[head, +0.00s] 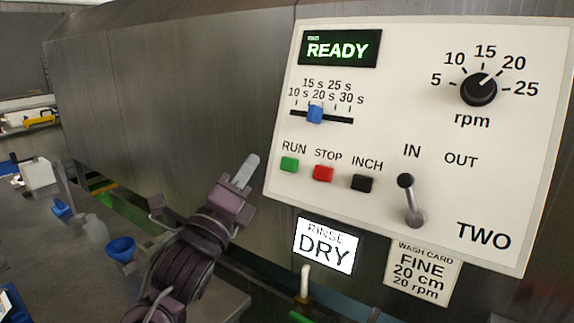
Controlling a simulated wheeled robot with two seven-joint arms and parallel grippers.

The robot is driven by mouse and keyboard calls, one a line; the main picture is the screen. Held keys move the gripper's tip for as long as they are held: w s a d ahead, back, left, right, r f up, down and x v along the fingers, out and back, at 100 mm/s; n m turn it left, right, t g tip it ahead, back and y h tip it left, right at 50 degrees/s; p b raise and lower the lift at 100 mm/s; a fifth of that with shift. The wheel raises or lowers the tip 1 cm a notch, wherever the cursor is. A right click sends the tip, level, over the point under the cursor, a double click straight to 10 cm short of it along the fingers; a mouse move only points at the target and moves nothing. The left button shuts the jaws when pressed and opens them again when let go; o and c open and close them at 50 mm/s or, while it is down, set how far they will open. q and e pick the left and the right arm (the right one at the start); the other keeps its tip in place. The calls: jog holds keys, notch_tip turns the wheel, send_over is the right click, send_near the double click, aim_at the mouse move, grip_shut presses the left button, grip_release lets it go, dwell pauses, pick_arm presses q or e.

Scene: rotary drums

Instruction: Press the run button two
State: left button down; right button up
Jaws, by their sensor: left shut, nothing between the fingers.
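The white control panel (400,235) marked TWO fills the right side of the head view. Its green RUN button (289,164) is at the panel's left edge, beside the red STOP button (323,173) and the black INCH button (362,183). The display (339,48) reads READY. My left gripper (246,168) is shut and empty. In the picture its tips lie to the left of the RUN button, with a gap between them, and I see no contact. My right gripper is not in view.
The panel also carries a blue slider (315,114), a speed knob (479,89) and an IN/OUT lever (410,200). Below hang a RINSE DRY sign (325,246) and a wash card (422,272). A blue funnel (121,248) and bottles stand on the bench at left.

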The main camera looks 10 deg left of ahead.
aim_at(290, 164)
pick_arm(q)
jog(key=shift+w+d+f+b, duration=0.15)
jog(key=shift+w+d+f, duration=0.35)
jog(key=shift+w, duration=0.8)
jog(key=shift+w+d+f+b, duration=0.2)
jog(key=shift+w+d+f, duration=0.3)
jog(key=shift+w, duration=0.8)
jog(key=shift+w+d+f+b, duration=0.15)
jog(key=shift+w+d+f, duration=0.35)
jog(key=shift+w, duration=0.8)
jog(key=shift+w, duration=0.1)
jog(key=shift+w+f, duration=0.15)
jog(key=shift+w, duration=0.1)
